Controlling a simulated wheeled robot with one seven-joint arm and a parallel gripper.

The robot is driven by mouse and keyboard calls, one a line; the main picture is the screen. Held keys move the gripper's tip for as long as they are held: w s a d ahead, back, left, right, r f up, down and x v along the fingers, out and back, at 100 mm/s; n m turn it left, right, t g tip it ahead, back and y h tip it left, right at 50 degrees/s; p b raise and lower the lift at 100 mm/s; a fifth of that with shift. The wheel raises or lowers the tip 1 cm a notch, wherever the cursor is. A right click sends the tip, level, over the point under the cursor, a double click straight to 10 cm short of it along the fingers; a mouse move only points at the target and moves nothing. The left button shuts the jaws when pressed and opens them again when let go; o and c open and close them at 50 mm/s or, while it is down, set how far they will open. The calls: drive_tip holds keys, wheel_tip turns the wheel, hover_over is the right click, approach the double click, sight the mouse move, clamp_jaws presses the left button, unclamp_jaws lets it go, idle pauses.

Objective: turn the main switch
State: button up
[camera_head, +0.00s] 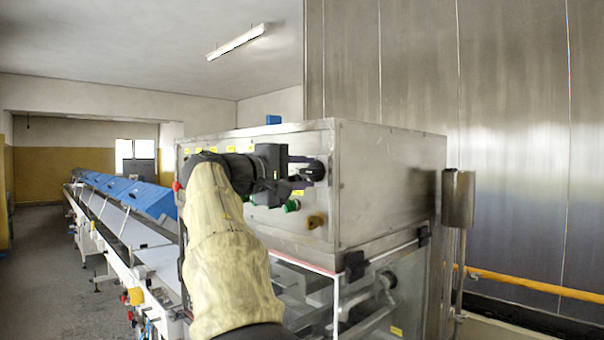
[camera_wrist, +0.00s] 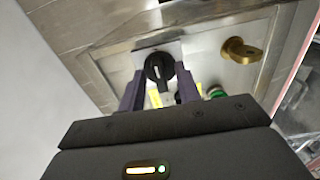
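The main switch is a black rotary knob (camera_wrist: 159,68) on a light plate on the steel cabinet's panel. In the head view the knob (camera_head: 314,171) sits near the panel's right edge, partly hidden by my gripper. My gripper (camera_wrist: 160,92) is open, its two dark fingers pointing at the panel, one toward each side of the knob. The head view shows my gripper (camera_head: 298,167) from the side, close to the knob. I cannot tell whether a finger touches it. The knob's grip ridge runs roughly up and down in the wrist view.
A green button (camera_wrist: 214,92) and a brass-coloured round fitting (camera_wrist: 241,50) are on the same panel. The steel cabinet (camera_head: 390,185) stands above a clear-sided section. A conveyor with blue covers (camera_head: 120,192) runs off to the left. A steel post (camera_head: 458,200) stands right of the cabinet.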

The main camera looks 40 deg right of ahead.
drive_tip(key=s+a+b, duration=0.1)
drive_tip(key=a+b, duration=0.2)
drive_tip(key=a, duration=1.4)
drive_tip(key=shift+s+a, duration=0.15)
drive_tip(key=shift+a, duration=0.05)
drive_tip(key=w+d+f+n+t+y+p, duration=0.15)
drive_tip(key=w+f+n+t+y, duration=0.3)
drive_tip(key=w+f, duration=0.55)
wheel_tip(320, 180, down, 18)
drive_tip(key=s+a+n+y+p, duration=0.1)
drive_tip(key=a+n+y, duration=0.1)
drive_tip(key=y, duration=0.3)
drive_tip(key=s+a+f+m+g+y+p, duration=0.1)
drive_tip(key=s+a+f+m+y, duration=0.2)
drive_tip(key=s+f, duration=0.7)
drive_tip(key=s+a+f+m+g+y+p, duration=0.2)
drive_tip(key=s+a+f+m+y, duration=0.2)
drive_tip(key=f, duration=1.2)
drive_tip(key=s+a+y, duration=0.1)
drive_tip(key=s+a, duration=0.2)
drive_tip(key=s, duration=0.3)
